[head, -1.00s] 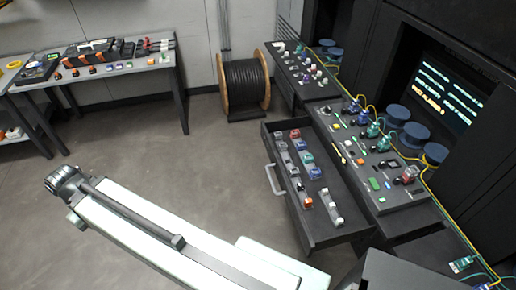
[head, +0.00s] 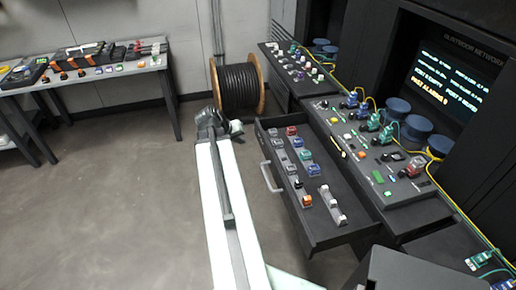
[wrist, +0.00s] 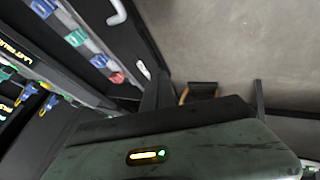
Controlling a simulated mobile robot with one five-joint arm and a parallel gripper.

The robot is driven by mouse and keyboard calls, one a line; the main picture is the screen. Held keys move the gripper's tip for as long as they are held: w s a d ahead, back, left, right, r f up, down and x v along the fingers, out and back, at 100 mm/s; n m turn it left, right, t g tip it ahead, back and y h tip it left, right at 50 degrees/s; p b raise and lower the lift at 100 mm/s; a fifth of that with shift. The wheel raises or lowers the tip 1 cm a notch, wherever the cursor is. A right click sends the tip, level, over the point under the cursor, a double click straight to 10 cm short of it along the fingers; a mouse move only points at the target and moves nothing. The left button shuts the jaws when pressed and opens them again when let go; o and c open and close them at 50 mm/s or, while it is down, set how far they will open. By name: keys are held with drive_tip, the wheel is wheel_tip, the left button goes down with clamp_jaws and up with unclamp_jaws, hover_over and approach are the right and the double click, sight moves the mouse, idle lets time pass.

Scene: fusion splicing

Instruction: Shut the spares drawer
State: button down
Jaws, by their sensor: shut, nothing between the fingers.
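The spares drawer (head: 335,237) is pulled out from the dark bench at the middle right of the head view. Its grey bar handle (head: 268,178) is on the left-facing front panel. Rows of small coloured parts (head: 304,155) lie inside it. My gripper (head: 217,122) is left of and beyond the drawer's far front corner, apart from the handle in the picture. It is shut and empty. In the wrist view, the drawer's parts (wrist: 75,37) and the handle (wrist: 117,12) show at upper left.
A cable spool (head: 238,86) stands on the floor behind my gripper. The bench top (head: 400,195) right of the drawer holds connectors and cables. A worktable (head: 95,78) stands at the left. The floor between is clear.

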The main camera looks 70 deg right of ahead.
drive_tip(key=b, duration=0.9)
approach(262, 147)
wheel_tip(262, 147, down, 5)
drive_tip(key=w, duration=0.2)
drive_tip(key=shift+s+d+r+p, duration=0.3)
drive_tip(key=shift+s+d+r, duration=0.05)
drive_tip(key=shift+s+d, duration=0.35)
drive_tip(key=shift+s+d+r+p, duration=0.25)
drive_tip(key=shift+s+d+r, duration=0.05)
drive_tip(key=shift+s+d, duration=0.35)
